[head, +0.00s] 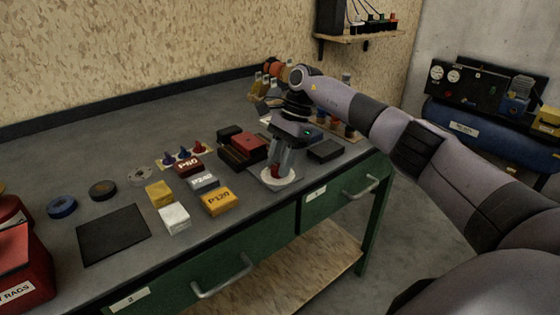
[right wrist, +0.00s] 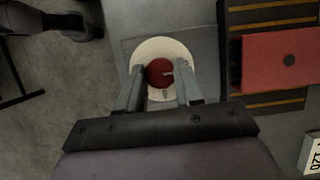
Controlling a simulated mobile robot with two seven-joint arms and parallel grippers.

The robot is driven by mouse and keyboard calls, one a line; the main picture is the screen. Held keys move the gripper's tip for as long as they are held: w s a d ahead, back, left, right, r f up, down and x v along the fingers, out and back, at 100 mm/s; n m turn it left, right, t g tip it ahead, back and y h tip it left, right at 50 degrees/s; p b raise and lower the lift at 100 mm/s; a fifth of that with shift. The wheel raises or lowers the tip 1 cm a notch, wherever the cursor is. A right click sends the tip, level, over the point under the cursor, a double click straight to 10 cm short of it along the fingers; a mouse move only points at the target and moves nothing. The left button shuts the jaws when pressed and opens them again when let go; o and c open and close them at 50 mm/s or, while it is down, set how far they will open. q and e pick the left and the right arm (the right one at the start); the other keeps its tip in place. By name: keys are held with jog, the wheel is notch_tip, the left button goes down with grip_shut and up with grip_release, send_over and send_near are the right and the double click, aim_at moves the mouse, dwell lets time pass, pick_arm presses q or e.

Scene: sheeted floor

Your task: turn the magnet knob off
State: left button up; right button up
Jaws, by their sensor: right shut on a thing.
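The magnet knob (right wrist: 159,72) is round and red with a pale pointer mark, on a white round plate (right wrist: 150,50) in the right wrist view. In the head view the red knob (head: 275,172) shows low between the fingers, near the front edge of the bench, above the drawers. My right gripper (head: 280,168) points down over the plate. Its fingers stand on both sides of the knob in the right wrist view (right wrist: 160,85), shut on it. The fingers hide part of the knob's sides. My left gripper is not in view.
A red block (head: 249,147) sits left of the gripper and a dark block (head: 325,151) right of it. Sanding blocks, including a yellow one (head: 220,201), lie further left. A dark mat (head: 113,234) lies on the grey bench (head: 60,165). Green drawers (head: 225,262) are below.

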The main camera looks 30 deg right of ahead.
jog(key=o, duration=1)
jog(key=shift+o, duration=0.2)
jog(key=v, duration=0.7)
jog(key=shift+r, duration=0.1)
